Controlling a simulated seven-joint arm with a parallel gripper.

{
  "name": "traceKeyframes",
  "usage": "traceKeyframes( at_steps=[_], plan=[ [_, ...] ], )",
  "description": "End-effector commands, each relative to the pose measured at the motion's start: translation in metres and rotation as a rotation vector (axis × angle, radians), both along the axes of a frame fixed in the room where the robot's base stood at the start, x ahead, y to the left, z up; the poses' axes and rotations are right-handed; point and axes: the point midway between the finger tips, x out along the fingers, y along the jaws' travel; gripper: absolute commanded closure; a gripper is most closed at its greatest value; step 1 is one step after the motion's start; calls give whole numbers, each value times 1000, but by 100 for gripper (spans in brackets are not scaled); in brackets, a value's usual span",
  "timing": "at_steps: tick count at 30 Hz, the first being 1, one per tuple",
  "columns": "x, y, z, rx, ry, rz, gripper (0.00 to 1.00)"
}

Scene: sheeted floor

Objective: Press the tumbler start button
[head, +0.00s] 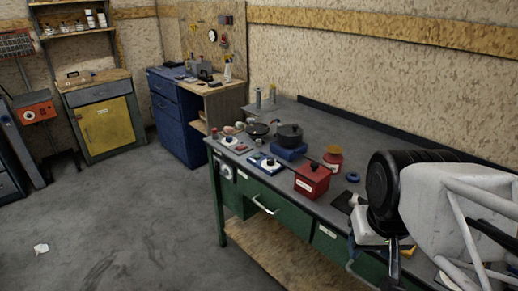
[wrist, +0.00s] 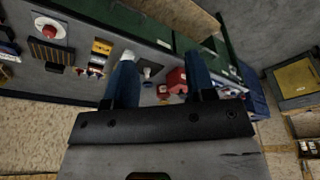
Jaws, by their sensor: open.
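A round red button (wrist: 48,31) on a pale base sits at the upper left of the wrist view, on the grey bench top. Which machine it belongs to cannot be told. In the head view this stretch of bench seems hidden behind my arm. My gripper (wrist: 165,50) is open, with its two blue fingers wide apart and nothing held between them. The red button lies to the left of both fingers in the wrist view, clear of them. The fingertips are not clearly visible in the head view.
The green bench (head: 330,190) carries a red box (head: 312,180), a black pot (head: 289,135) on a blue base, a red jar (head: 333,160) and a blue ring (head: 352,177). Beside the button are a dark slatted block (wrist: 50,52) and a yellow box (wrist: 101,48). Floor at left is mostly clear.

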Motion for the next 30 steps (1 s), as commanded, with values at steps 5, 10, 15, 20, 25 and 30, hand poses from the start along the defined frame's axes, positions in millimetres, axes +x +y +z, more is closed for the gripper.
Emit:
traceKeyframes(
  at_steps=[5, 10, 15, 20, 25, 30],
  plan=[
    [0, 0, 0, 0, 0, 0, 77],
    [0, 0, 0, 0, 0, 0, 100],
    [0, 0, 0, 0, 0, 0, 100],
    [0, 0, 0, 0, 0, 0, 100],
    [0, 0, 0, 0, 0, 0, 100],
    [0, 0, 0, 0, 0, 0, 100]
  ],
)
